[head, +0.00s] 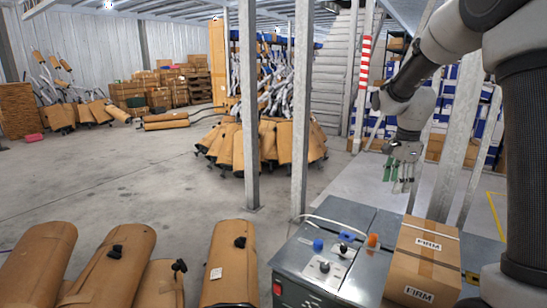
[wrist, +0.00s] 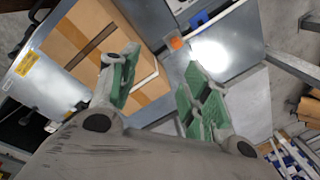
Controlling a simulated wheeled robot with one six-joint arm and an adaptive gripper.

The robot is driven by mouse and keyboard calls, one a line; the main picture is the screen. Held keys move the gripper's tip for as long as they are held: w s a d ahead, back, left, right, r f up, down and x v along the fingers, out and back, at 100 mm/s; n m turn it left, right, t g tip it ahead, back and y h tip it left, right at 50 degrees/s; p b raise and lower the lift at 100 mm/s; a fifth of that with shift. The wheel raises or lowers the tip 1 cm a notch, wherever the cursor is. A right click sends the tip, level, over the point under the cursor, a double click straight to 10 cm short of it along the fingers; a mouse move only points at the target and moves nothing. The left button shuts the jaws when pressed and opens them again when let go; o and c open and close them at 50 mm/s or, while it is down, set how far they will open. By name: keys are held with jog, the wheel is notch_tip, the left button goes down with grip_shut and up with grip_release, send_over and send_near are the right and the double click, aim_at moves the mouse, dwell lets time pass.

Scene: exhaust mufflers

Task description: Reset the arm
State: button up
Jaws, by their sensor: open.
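My gripper (head: 401,182) hangs at the right of the head view, above and behind the metal workbench, with green-lined fingers pointing down. In the wrist view my gripper (wrist: 160,85) shows two fingers set well apart, with nothing between them. It is open and empty. My arm comes in from the upper right of the head view.
A grey workbench (head: 345,215) stands at the lower right, carrying a cardboard box (head: 425,258) marked FIRM and a control box (head: 322,268). Brown mufflers (head: 118,262) lie at the lower left. Metal posts (head: 249,100) rise mid-view. Open concrete floor lies left of centre.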

jog(key=s+r+n, duration=0.5)
jog(key=s+r, duration=0.2)
jog(key=s, duration=0.2)
jog(key=s+r+n+t, duration=0.1)
jog(key=s+n, duration=0.5)
jog(key=s, duration=0.5)
jog(key=s+a+r+n+t, duration=0.1)
jog(key=s+n, duration=0.5)
jog(key=s, duration=0.5)
jog(key=shift+a+r+t, duration=0.2)
jog(key=shift+a+t, duration=0.05)
jog(key=shift+t, duration=0.15)
jog(key=shift+w, duration=0.1)
dwell(0.4)
